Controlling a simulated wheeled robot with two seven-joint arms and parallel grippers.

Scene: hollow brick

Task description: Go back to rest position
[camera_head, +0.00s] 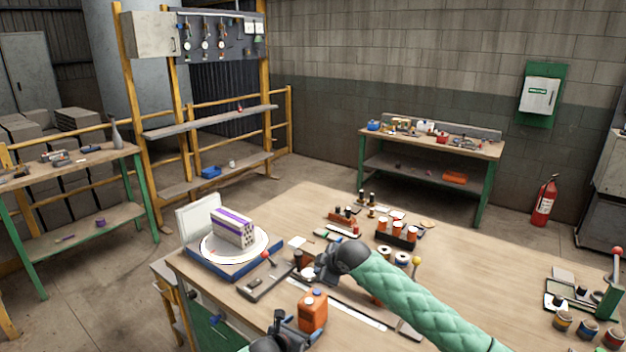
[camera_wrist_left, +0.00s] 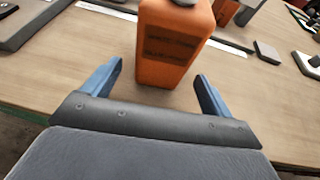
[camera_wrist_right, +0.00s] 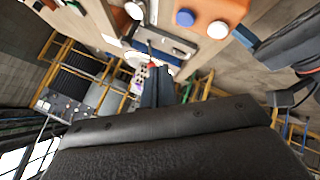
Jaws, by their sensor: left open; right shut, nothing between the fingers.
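My left gripper (camera_head: 290,325) is low in the head view, near the table's front edge. In the left wrist view its blue fingers (camera_wrist_left: 157,75) are spread apart and empty, with an orange canister (camera_wrist_left: 172,45) just beyond them. The canister (camera_head: 312,312) also shows in the head view. My right gripper (camera_head: 325,265) is over the table, its green-sleeved arm crossing from the lower right. In the right wrist view its fingers (camera_wrist_right: 157,88) are together and empty. A hollow brick (camera_head: 232,228) with purple bands sits on the white round plate (camera_head: 212,252) of a blue-based device.
The wooden table (camera_head: 470,260) holds a lever tool (camera_head: 265,278), a rack of orange-and-black jars (camera_head: 397,236) and more tools and cans at the right. A shelf (camera_head: 210,180) and a green-legged bench (camera_head: 430,150) stand behind. The table's middle right is clear.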

